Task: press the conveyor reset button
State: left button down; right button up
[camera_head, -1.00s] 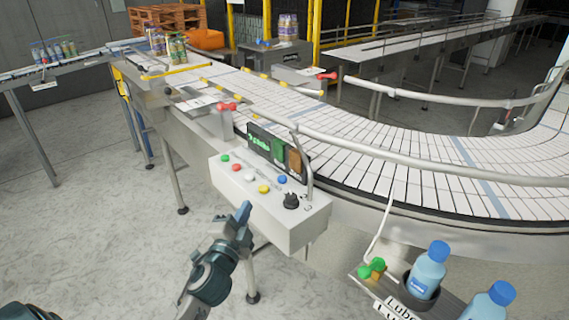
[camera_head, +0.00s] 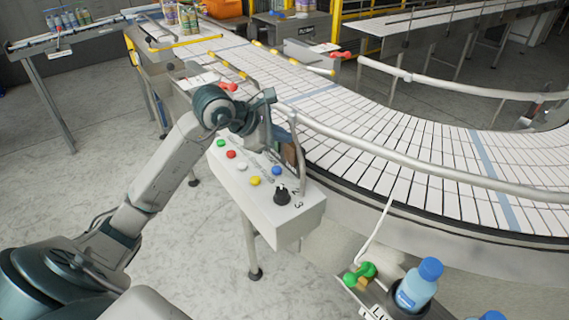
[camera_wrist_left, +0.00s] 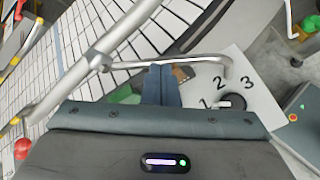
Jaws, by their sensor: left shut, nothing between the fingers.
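The white control box (camera_head: 305,213) stands at the conveyor's near edge. Its top carries a green button (camera_head: 221,143), a red button (camera_head: 231,154), a white button (camera_head: 242,165), a yellow button (camera_head: 254,181), a blue button (camera_head: 276,171) and a black knob (camera_head: 282,195). I cannot read which one is the reset. My left gripper (camera_head: 268,143) is above the back of the box, covering most of the display. In the left wrist view its shut, empty fingers (camera_wrist_left: 162,84) show beside the knob (camera_wrist_left: 232,101) and its numbers; the coloured buttons do not show there. Contact cannot be told.
A bent metal tube (camera_head: 299,160) rises at the box's back right, close to my gripper. A guard rail (camera_head: 400,163) runs along the curved conveyor (camera_head: 380,135). Blue-capped bottles (camera_head: 417,286) and a green fitting (camera_head: 362,272) are at the lower right.

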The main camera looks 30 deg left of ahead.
pick_arm(q)
jog(key=a+y, duration=0.1)
jog(key=a, duration=0.2)
jog(key=shift+w+a+r+y, duration=0.15)
jog(key=shift+r+y, duration=0.05)
jog(key=shift+y, duration=0.2)
jog(key=shift+f, duration=0.1)
jog(key=b, duration=0.5)
send_over(277, 170)
jog(key=a, duration=0.1)
jog(key=f, duration=0.7)
jog(key=shift+s+f, duration=0.3)
jog(key=shift+f, duration=0.1)
jog(key=shift+f+b, duration=0.5)
dwell(0.4)
jog(key=shift+f+b, duration=0.4)
jog(key=shift+b, duration=0.3)
